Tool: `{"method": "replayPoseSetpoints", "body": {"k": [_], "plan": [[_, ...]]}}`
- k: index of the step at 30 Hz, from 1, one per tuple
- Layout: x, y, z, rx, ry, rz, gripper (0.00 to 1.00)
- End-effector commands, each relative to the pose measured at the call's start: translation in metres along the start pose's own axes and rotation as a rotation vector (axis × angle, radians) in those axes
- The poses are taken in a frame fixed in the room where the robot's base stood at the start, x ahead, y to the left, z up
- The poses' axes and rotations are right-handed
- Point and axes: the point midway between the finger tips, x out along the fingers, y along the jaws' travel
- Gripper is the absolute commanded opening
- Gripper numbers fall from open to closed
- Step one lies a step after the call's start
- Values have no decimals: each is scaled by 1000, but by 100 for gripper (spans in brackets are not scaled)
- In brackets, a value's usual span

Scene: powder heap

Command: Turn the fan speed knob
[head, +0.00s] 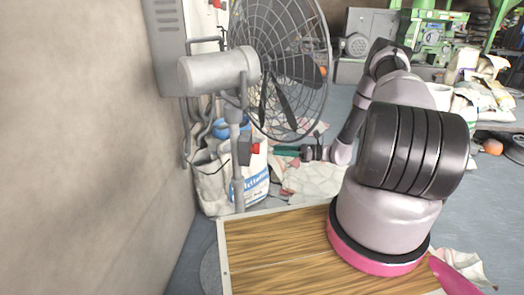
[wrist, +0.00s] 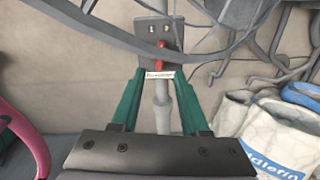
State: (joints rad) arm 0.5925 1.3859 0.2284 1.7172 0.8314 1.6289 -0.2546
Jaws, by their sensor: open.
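The grey pedestal fan (head: 215,70) stands at the left by the wall. A dark control box (head: 244,150) on its pole carries a red fan speed knob (head: 255,148), facing right in the head view. In the wrist view, the red knob (wrist: 161,50) sits on the grey box (wrist: 153,28), upper middle, just beyond my gripper (wrist: 160,73). The two green fingers are open either side of the knob's line, with nothing held. In the head view, my gripper (head: 275,151) is level with the knob, with a small gap between them.
White sacks (head: 212,183) stand behind the fan pole, and also at the right in the wrist view (wrist: 272,135). A wooden board (head: 275,250) lies in front. Green machinery (head: 430,35) stands far back.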

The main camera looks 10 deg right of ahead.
Motion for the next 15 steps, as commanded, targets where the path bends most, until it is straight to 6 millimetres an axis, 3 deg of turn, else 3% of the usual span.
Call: {"method": "replayPoseSetpoints", "body": {"k": [6, 15], "plan": [[44, 1, 0, 1, 0, 3, 45], [72, 0, 0, 2, 0, 0, 45]]}}
